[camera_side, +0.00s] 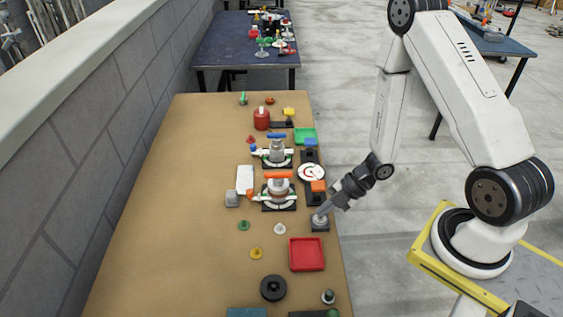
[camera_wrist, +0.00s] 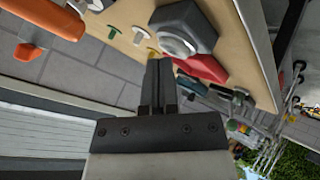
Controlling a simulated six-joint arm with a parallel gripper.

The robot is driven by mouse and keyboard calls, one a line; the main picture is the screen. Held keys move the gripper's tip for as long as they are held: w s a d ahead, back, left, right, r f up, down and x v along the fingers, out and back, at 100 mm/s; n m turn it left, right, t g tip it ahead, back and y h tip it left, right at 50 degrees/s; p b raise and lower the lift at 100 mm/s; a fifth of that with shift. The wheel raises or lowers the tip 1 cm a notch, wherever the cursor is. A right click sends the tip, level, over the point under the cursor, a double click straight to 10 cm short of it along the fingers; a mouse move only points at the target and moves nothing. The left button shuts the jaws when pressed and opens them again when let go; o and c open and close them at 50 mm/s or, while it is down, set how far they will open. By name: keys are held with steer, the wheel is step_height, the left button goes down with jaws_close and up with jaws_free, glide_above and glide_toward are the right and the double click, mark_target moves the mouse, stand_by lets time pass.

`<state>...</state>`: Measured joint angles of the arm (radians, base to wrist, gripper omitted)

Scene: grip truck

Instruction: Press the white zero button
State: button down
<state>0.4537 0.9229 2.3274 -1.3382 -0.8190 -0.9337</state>
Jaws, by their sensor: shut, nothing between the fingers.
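A round whitish button (camera_wrist: 177,44) sits on a dark block (camera_wrist: 192,20) in the wrist view. In the side view the dark block (camera_side: 320,228) stands at the right edge of the brown table, with the button partly hidden by my gripper. My gripper (camera_side: 319,214) is shut and empty, slanting down from the right with its tips at the block. In the wrist view the shut fingers (camera_wrist: 160,62) end just beside the button. I cannot tell whether they touch it. No zero mark is readable.
A red tray (camera_side: 307,254) lies in front of the block. A white dial device (camera_side: 311,173) with an orange part (camera_side: 318,186) stands behind it. Two scales, one with an orange top (camera_side: 278,175), stand to the left. The table's left side is clear.

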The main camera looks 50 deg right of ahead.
steer(key=shift+r, duration=0.15)
steer(key=shift+r, duration=2.85)
steer(key=w+d+r+m+h, duration=0.35)
steer(key=r+m+h, duration=0.3)
steer(key=m, duration=0.45)
steer(key=s+a+r+m+g+h, duration=0.1)
steer(key=s+a+r+m, duration=0.3)
steer(key=m, duration=0.5)
steer(key=shift+s+a+r+g, duration=0.2)
steer(key=shift+s+r+g, duration=0.2)
steer(key=shift+s+g, duration=0.5)
